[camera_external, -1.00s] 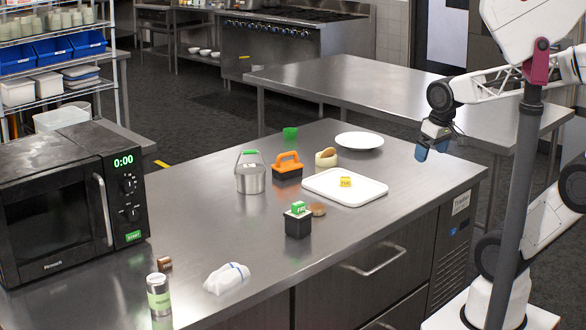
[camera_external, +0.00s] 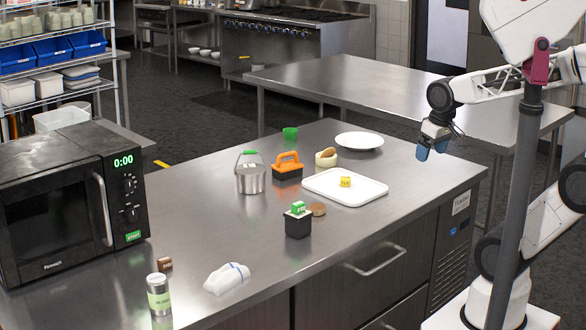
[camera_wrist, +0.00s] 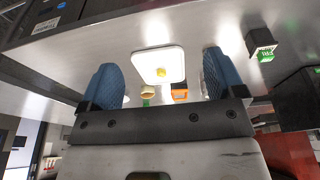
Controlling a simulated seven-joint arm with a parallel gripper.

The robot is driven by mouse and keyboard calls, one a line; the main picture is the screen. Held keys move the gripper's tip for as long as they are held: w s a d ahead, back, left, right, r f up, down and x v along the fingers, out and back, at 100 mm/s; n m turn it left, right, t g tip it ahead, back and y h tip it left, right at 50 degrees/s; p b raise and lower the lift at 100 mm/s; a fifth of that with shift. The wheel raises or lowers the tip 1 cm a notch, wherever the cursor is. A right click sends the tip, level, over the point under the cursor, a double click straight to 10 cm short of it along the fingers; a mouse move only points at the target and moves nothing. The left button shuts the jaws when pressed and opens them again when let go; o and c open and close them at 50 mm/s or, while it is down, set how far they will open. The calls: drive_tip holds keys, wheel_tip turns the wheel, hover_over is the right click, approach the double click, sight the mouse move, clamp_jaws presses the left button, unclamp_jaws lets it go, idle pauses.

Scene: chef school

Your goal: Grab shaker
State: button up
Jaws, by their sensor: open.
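I cannot pick out the shaker in the wrist view.
Beside the shaker lie a white cloth (camera_external: 227,278) and a small brown piece (camera_external: 165,264). The microwave (camera_external: 60,205) stands behind it. Farther right are a black box (camera_external: 299,224), a metal pail (camera_external: 250,180), an orange-handled brush (camera_external: 287,168) and a white tray (camera_external: 365,194).

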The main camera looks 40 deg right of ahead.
drive_tip(key=w+a+n+t+y, duration=0.3)
drive_tip(key=w+a, duration=1.2)
drive_tip(key=w+a+f+n+t+y, duration=0.15)
drive_tip(key=w+a, duration=0.35)
drive_tip(key=a, duration=0.5)
drive_tip(key=w+a+f+n+t+y, duration=0.15)
drive_tip(key=w+a, duration=0.25)
drive_tip(key=a, duration=0.6)
drive_tip(key=s+a+f, duration=0.1)
drive_tip(key=a+f, duration=0.2)
drive_tip(key=a, duration=0.7)
drive_tip(key=s+a+f+n+y, duration=0.1)
drive_tip(key=a+f, duration=0.2)
drive_tip(key=a, duration=0.7)
drive_tip(key=s+a+f+t+y, duration=0.1)
drive_tip(key=a+f, duration=0.2)
drive_tip(key=a, duration=0.7)
drive_tip(key=shift+s+f+n, duration=0.2)
drive_tip(key=shift+s+n, duration=0.05)
drive_tip(key=shift+n, duration=0.15)
drive_tip(key=s+a+f+n+y, duration=0.1)
drive_tip(key=s+a+f+y, duration=0.1)
drive_tip(key=s+a, duration=0.4)
drive_tip(key=a, duration=0.3)
drive_tip(key=shift+a+n, duration=0.3)
drive_tip(key=shift+a, duration=0.05)
drive_tip(key=shift+s+f, duration=0.1)
